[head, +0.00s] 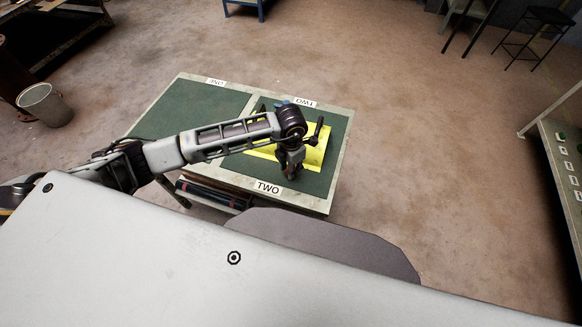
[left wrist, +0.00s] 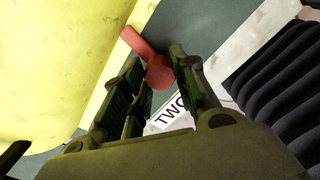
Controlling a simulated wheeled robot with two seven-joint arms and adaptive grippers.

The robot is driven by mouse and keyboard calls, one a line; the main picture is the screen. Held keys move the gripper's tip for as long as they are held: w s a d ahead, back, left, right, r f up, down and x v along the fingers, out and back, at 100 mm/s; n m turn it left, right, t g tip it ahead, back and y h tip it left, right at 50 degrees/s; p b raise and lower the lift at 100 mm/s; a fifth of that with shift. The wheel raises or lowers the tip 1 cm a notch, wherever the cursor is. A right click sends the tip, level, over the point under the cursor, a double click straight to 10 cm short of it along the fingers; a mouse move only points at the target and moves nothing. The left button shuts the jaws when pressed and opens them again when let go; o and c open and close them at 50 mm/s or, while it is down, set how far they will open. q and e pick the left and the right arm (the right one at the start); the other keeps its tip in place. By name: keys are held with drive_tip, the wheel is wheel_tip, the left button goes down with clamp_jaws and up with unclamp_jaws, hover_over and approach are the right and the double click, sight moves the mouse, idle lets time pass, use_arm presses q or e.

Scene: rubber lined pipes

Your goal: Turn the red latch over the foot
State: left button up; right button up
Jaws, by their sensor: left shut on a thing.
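The red latch (left wrist: 138,42) shows in the left wrist view, with an arm running to the upper left and a rounded end between the fingers. My left gripper (left wrist: 160,75) is shut on that rounded end, one finger on each side. In the head view my left gripper (head: 291,174) points down over the near part of the table's right panel, and the latch cannot be made out there. A yellow piece (head: 314,152) lies under and beside the gripper; its large yellow surface (left wrist: 60,60) fills the left of the wrist view. I cannot clearly pick out the foot. My right gripper is not in view.
The table (head: 338,150) has two green panels; the left one (head: 192,108) looks clear. A dark upright part with a handle (head: 318,128) stands beside my wrist. Black ribbed rubber (left wrist: 280,85) shows at the wrist view's right. A bucket (head: 45,104) stands far left.

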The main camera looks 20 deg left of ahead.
use_arm(q)
drive_tip(key=shift+n, duration=1)
drive_tip(key=shift+w, duration=0.1)
drive_tip(key=o, duration=1.1)
drive_tip(key=shift+c, duration=0.2)
wheel_tip(320, 180, up, 12)
idle(0.5)
